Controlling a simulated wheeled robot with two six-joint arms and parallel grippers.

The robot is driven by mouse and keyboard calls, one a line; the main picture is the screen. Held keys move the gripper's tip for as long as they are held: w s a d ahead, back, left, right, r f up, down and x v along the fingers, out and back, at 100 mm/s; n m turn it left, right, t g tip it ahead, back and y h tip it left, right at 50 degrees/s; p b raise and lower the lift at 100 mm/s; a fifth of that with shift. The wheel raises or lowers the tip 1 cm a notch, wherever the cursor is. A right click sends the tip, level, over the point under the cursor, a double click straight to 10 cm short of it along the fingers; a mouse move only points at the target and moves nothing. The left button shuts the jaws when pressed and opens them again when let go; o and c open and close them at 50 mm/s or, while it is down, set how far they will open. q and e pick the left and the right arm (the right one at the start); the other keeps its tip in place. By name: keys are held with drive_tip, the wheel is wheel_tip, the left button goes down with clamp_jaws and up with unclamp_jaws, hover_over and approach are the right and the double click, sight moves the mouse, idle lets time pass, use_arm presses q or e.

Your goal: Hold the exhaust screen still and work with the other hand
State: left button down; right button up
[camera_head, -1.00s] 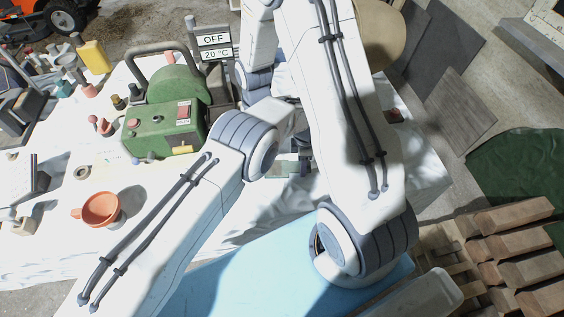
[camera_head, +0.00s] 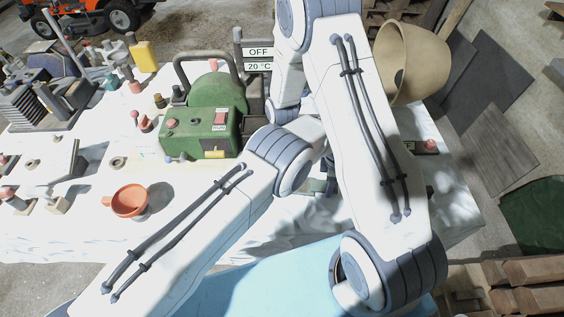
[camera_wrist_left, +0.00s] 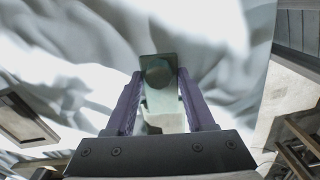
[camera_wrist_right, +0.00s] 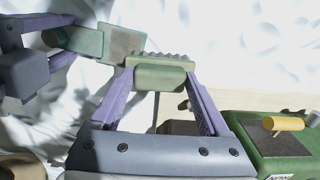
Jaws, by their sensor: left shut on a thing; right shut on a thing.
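My left gripper (camera_wrist_left: 160,78) is shut on the exhaust screen (camera_wrist_left: 157,68), a small grey-green plate with a dark round patch. In the right wrist view the screen (camera_wrist_right: 124,44) shows as a flat mesh-like plate with a green handle end at the left gripper (camera_wrist_right: 35,45). My right gripper (camera_wrist_right: 160,74) is shut on a green block with a scalloped edge, perhaps a brush (camera_wrist_right: 160,78). The brush's edge is close to the screen; I cannot tell whether they touch. In the head view my arms hide most of both grippers.
A green machine (camera_head: 203,118) stands on the white-covered table, beside a sign (camera_head: 259,60) reading OFF and 20 °C. An orange cup (camera_head: 130,200), a yellow bottle (camera_head: 143,58) and several small parts stand to the left. A beige bowl-like shape (camera_head: 408,65) is behind my right arm.

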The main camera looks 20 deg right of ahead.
drive_tip(key=shift+f, duration=1.05)
idle(0.5)
drive_tip(key=shift+d, duration=0.15)
